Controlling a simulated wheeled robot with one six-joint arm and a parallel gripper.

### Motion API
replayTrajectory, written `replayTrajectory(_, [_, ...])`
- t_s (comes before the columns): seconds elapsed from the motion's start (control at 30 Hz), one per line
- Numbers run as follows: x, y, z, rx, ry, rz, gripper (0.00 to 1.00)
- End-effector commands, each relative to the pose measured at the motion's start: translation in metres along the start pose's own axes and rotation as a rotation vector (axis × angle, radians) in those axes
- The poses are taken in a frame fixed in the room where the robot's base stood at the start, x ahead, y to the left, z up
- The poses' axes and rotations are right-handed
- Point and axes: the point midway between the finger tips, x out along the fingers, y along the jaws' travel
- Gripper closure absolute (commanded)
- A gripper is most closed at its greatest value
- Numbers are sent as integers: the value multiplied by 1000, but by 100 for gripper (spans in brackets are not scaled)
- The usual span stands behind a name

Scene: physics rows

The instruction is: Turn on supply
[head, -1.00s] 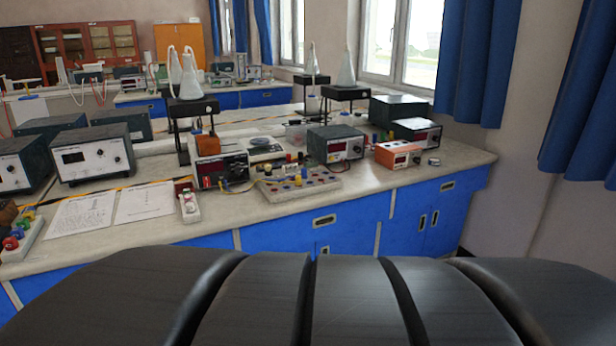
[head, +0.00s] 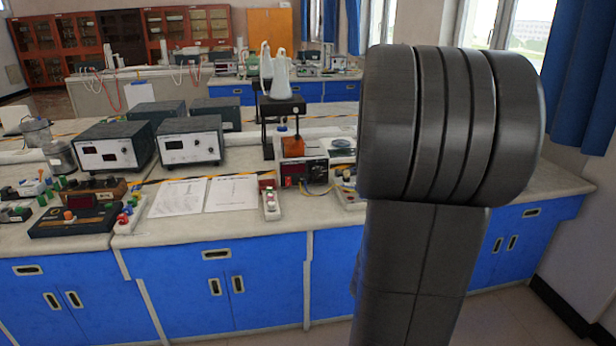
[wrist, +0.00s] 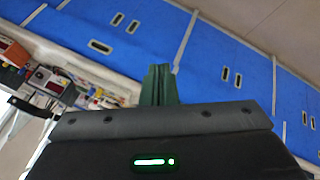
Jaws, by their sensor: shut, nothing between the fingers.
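Several boxes that look like power supplies stand on the bench; I cannot tell which one is the supply meant. Two white-faced units, a left one (head: 112,148) and a right one (head: 190,142), stand side by side at the left in the head view. A dark-faced unit (head: 303,172) with a red display stands at the middle, left of my arm. My gripper (wrist: 159,84) shows in the wrist view as dark green fingers, shut and empty, in front of the blue cabinets and apart from the bench devices. My arm hides the bench's right part in the head view.
Paper sheets (head: 178,197), a white socket strip (head: 270,200) and a black box with an orange knob (head: 77,218) lie near the bench's front edge. Blue cabinets (head: 190,285) form the bench front. A stand with a flask (head: 280,80) rises behind.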

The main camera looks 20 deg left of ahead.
Motion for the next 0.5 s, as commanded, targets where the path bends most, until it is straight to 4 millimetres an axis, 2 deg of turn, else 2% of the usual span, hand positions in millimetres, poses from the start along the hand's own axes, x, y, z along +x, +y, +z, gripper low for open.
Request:
replayTrajectory(0.03, [-2,-3,-23,-107,41,-28,100])
replayTrajectory(0.2, [2,-40,-84,-453,202,-152,100])
replayTrajectory(0.33, [0,-78,-111,-663,307,-267,100])
replayTrajectory(0.5, [-6,-115,-124,-829,393,-380,100])
